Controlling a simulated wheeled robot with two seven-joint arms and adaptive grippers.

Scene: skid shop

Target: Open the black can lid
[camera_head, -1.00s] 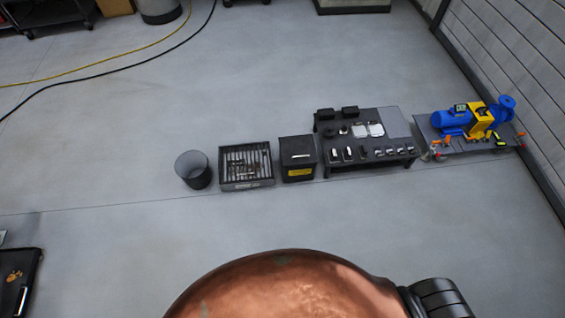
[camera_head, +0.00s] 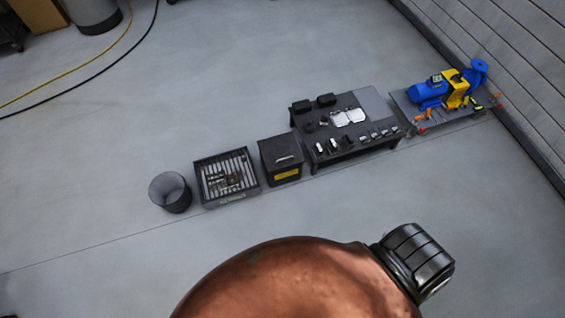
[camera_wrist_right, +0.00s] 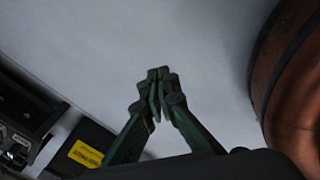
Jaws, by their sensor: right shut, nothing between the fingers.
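The black can (camera_head: 281,160) is a square black box with a yellow label on its front, standing on the floor near the middle of the head view. Its flat black lid is down, with a light handle or strip on it. In the right wrist view a black box with a yellow label (camera_wrist_right: 84,148) shows at lower left, partly cut off. My right gripper (camera_wrist_right: 160,76) has its green-grey fingers together with nothing between them, apart from the box. Neither gripper shows in the head view.
Left of the can are a slatted tray (camera_head: 228,178) with small parts and a dark round bin (camera_head: 170,193). Right of it are a low black table (camera_head: 372,104) with parts and a blue pump (camera_head: 432,92) on a stand. The floor in front is clear.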

